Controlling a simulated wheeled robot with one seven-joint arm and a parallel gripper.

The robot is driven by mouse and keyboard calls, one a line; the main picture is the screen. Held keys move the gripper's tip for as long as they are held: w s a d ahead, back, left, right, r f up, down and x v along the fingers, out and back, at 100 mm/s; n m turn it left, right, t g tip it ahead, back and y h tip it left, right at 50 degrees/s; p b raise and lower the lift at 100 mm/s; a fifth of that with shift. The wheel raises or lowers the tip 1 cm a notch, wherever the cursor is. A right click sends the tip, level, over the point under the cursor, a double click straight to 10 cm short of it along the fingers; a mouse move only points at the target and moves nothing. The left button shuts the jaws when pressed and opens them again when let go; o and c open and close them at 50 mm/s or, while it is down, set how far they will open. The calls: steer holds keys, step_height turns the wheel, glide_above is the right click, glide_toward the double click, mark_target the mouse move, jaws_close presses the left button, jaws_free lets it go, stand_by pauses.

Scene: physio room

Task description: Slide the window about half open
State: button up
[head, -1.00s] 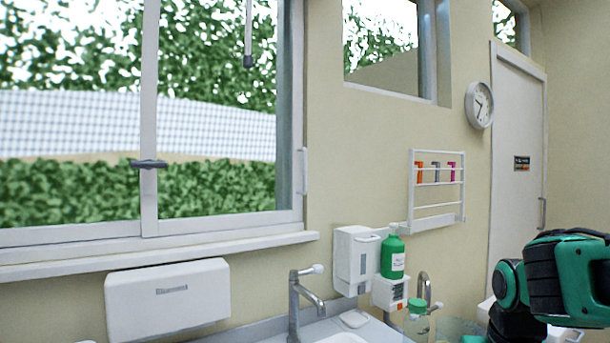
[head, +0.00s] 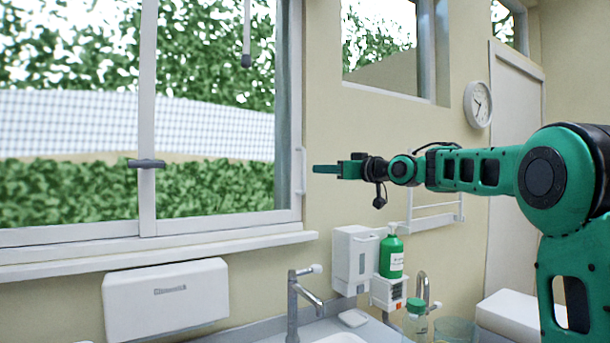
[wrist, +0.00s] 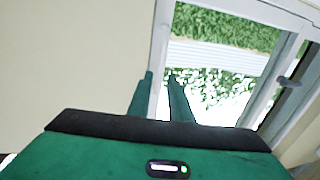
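The window has two glass panes in a white frame (head: 240,222), with a grey latch (head: 147,163) on the upright where the panes meet. A slim white pull handle (head: 300,170) stands upright at the right edge of the right pane. That pane appears to reach the right side of the frame. My gripper (head: 318,169) points left, just right of the handle at about its height; whether it touches is unclear. In the wrist view, the two green fingers of my gripper (wrist: 161,77) are apart, with a white frame upright (wrist: 161,45) seen between and beyond them.
Below are a windowsill (head: 60,268), a white dispenser box (head: 166,300), a tap (head: 293,300), a soap dispenser (head: 355,258) and a green bottle (head: 391,256). A wall rack (head: 440,222) is partly behind my arm. A clock (head: 478,104) hangs higher up.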

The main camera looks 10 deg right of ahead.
mark_target(297, 169)
steer(key=x, duration=0.9)
steer(key=shift+w+a+f, duration=0.15)
steer(key=shift+w+a, duration=0.05)
steer(key=shift+c, duration=0.4)
jaws_close()
steer(key=shift+w+d, duration=0.1)
steer(key=shift+d, duration=0.2)
